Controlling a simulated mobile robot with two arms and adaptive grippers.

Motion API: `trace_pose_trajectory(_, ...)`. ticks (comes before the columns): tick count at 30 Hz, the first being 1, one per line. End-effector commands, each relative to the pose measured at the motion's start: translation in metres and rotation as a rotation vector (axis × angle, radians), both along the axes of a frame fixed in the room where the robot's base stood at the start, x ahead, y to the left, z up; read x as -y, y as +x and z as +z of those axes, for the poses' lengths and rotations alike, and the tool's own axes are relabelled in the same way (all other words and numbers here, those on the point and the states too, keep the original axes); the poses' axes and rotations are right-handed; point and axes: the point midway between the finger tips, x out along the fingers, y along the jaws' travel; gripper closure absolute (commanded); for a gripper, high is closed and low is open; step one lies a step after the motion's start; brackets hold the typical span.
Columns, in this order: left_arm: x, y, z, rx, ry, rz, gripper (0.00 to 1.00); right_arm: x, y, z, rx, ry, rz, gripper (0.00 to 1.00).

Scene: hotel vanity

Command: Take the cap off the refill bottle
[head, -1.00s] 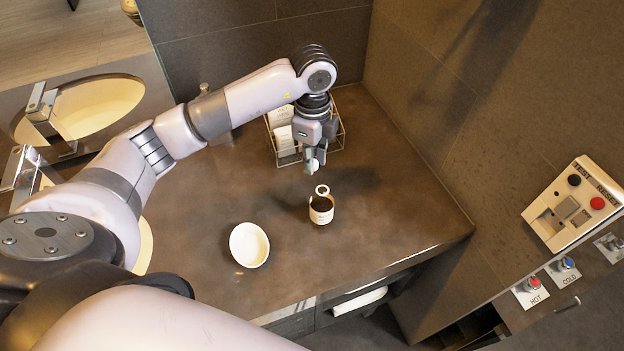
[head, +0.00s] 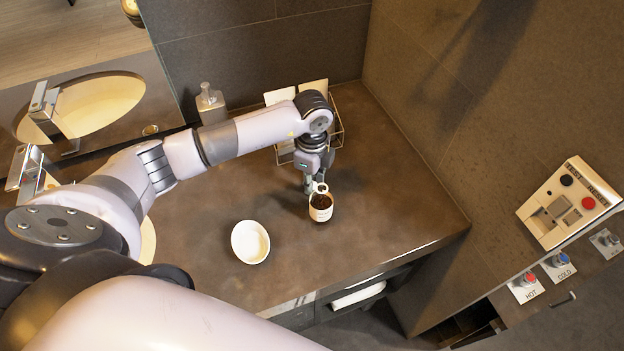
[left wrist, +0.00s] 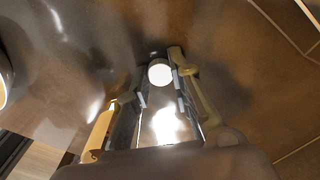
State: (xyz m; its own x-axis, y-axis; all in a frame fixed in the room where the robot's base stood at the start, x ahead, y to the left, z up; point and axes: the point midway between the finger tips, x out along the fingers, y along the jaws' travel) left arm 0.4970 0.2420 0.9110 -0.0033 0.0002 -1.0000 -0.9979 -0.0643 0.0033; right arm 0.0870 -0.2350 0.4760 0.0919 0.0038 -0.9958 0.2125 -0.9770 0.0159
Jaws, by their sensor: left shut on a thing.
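The refill bottle (head: 320,212) stands upright on the counter, with a dark shoulder, a pale label and a light ring with a dark centre at its top, which looks like an open neck. My left gripper (head: 313,184) points down right behind the bottle's top, which partly covers the fingertips. In the left wrist view my left gripper (left wrist: 160,88) is shut on a round white cap (left wrist: 160,73) between the fingertips. I cannot tell whether cap and bottle touch. My right gripper is out of view.
A white bowl (head: 250,243) stands left of the bottle on the dark counter (head: 200,250). A wire rack (head: 338,136) is behind the gripper, near the wall. A pump dispenser (head: 210,103) stands at the back left. The counter right of the bottle is clear.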

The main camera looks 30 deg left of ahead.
Motion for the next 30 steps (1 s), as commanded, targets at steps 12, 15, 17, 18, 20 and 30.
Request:
trace_pose_trajectory(12, 0.000, 0.000, -0.002, -0.001, 0.000, 0.000, 0.60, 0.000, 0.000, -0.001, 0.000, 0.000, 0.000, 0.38)
trace_pose_trajectory(15, 0.000, 0.000, -0.002, -0.001, 0.000, 0.000, 0.60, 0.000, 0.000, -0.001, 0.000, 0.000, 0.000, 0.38)
trace_pose_trajectory(17, 0.000, 0.000, -0.002, -0.001, 0.000, 0.000, 0.60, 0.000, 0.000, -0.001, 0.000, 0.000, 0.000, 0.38)
trace_pose_trajectory(18, 0.000, 0.000, -0.002, -0.001, 0.000, 0.000, 0.60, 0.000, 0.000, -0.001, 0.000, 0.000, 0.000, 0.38)
trace_pose_trajectory(20, 0.000, 0.000, 0.000, 0.000, 0.000, 0.000, 0.60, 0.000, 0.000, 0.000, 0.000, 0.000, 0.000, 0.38)
trace_pose_trajectory(30, 0.000, 0.002, 0.049, 0.007, -0.001, 0.000, 0.60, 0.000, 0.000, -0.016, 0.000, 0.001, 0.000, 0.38)
